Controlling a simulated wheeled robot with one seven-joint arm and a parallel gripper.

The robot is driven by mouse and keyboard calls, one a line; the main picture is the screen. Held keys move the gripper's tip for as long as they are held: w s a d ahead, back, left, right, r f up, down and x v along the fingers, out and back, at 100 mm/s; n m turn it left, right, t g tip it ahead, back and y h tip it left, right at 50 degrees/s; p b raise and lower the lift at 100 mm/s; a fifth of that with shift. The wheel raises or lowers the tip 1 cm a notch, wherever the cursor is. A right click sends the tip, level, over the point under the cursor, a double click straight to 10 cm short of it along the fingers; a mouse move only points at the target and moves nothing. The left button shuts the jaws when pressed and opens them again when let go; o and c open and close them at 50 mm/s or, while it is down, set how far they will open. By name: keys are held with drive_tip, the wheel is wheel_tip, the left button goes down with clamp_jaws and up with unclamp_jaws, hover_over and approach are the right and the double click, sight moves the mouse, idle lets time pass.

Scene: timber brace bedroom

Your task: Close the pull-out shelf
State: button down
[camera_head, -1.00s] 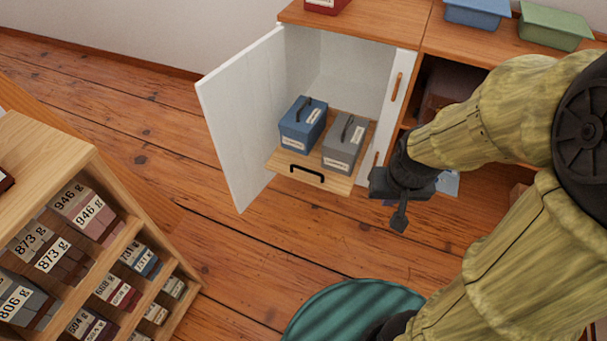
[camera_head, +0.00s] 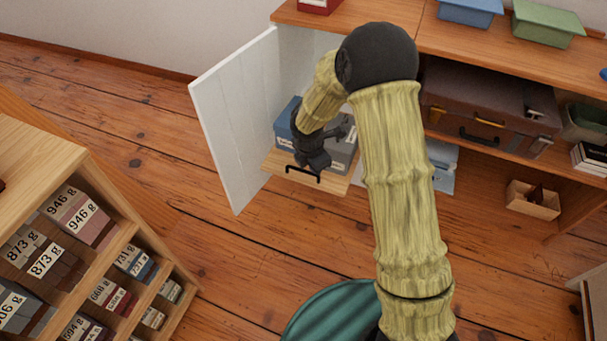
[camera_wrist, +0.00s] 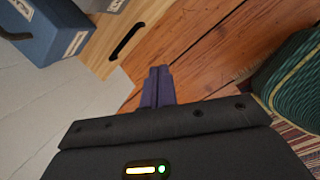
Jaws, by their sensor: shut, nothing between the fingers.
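The pull-out shelf (camera_head: 278,166) is a light wooden board sticking out of the white cabinet, with a black bar handle (camera_head: 303,174) on its front edge. In the wrist view the shelf front (camera_wrist: 98,60) and dark handle (camera_wrist: 127,41) are at upper left. A blue box (camera_head: 286,113) and a grey box (camera_head: 343,152) sit on the shelf, partly hidden by my arm. My gripper (camera_head: 318,163) appears over the shelf front near the handle; contact cannot be told. In the wrist view its purple fingers (camera_wrist: 159,74) are together and empty, beside the shelf front.
The cabinet's white door (camera_head: 235,120) stands wide open on the left. A wooden rack (camera_head: 105,255) of labelled blocks is at lower left, and a green round seat (camera_head: 335,308) is in front. A suitcase (camera_head: 490,110) lies in the open bay to the right. Floor before the shelf is clear.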

drive_tip(key=w+a+f+n, duration=0.2)
drive_tip(key=a+f+n, duration=0.3)
drive_tip(key=f+n, duration=0.1)
drive_tip(key=shift+w+a, duration=0.15)
drive_tip(key=shift+a, duration=0.05)
drive_tip(key=shift+f, duration=0.2)
drive_tip(key=w+d+f+b, duration=0.2)
drive_tip(key=w+f+b, duration=0.4)
drive_tip(key=f, duration=0.2)
drive_tip(key=shift+f, duration=0.3)
drive_tip(key=shift+w+d, duration=0.15)
drive_tip(key=shift+d, duration=0.05)
